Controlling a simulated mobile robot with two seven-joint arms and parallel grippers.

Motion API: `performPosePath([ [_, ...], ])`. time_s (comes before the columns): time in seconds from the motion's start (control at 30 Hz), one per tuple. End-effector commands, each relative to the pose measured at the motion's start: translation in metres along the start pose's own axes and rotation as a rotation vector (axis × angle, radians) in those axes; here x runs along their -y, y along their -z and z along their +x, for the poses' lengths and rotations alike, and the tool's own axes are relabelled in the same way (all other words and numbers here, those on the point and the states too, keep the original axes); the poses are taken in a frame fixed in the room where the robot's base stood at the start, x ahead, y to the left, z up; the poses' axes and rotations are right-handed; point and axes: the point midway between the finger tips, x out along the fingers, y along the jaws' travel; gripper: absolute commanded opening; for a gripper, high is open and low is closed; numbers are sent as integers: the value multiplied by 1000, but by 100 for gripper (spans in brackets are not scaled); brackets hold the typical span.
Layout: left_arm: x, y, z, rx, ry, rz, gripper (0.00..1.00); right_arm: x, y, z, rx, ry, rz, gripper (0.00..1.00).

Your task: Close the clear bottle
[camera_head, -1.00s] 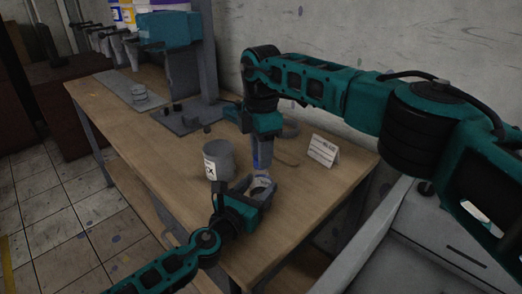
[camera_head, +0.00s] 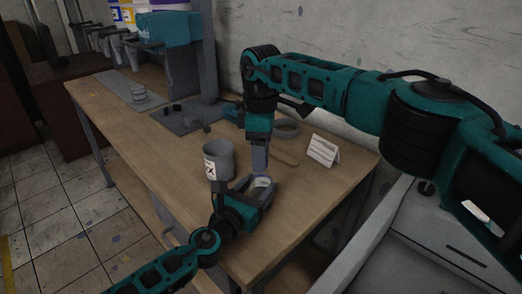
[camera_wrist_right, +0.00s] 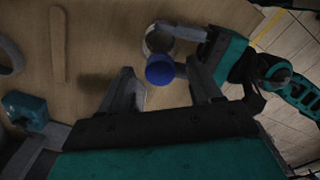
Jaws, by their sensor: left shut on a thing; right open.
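The clear bottle (camera_head: 263,182) stands near the table's front edge, and my left gripper (camera_head: 262,187) is shut on it. In the right wrist view the bottle shows as a pale round rim (camera_wrist_right: 158,38) beside the left gripper (camera_wrist_right: 182,32). A round blue cap (camera_wrist_right: 160,69) appears by the rim, partly overlapping it in that view; I cannot tell whether it touches or sits on the bottle. My right gripper (camera_head: 260,160) points down just above the bottle. In its wrist view its fingers (camera_wrist_right: 166,90) are open, spread either side of the cap, with gaps.
A grey cup (camera_head: 218,160) with an X label stands left of the bottle. A tape ring (camera_head: 286,128), a flat stick (camera_head: 285,157) and a white card (camera_head: 322,150) lie or stand behind and right. A grey stand base (camera_head: 185,118) is further back. The table's left part is largely clear.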

Motion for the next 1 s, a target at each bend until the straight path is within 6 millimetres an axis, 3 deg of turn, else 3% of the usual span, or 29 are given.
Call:
performPosePath([
  [0.17, 0, 1, 0, -2, 0, 0, 0, 0, 0, -12, -1, -2, 0, 64],
  [0.6, 0, 1, 0, -2, 1, 0, 0, 0, 0, -101, -1, -3, 2, 64],
  [0.8, 0, 1, 0, -2, 1, 0, 0, 0, 0, -117, 0, -1, 0, 64],
  [1.0, 0, 1, 0, -2, 1, 0, 0, 0, 0, -120, -1, 0, 0, 64],
])
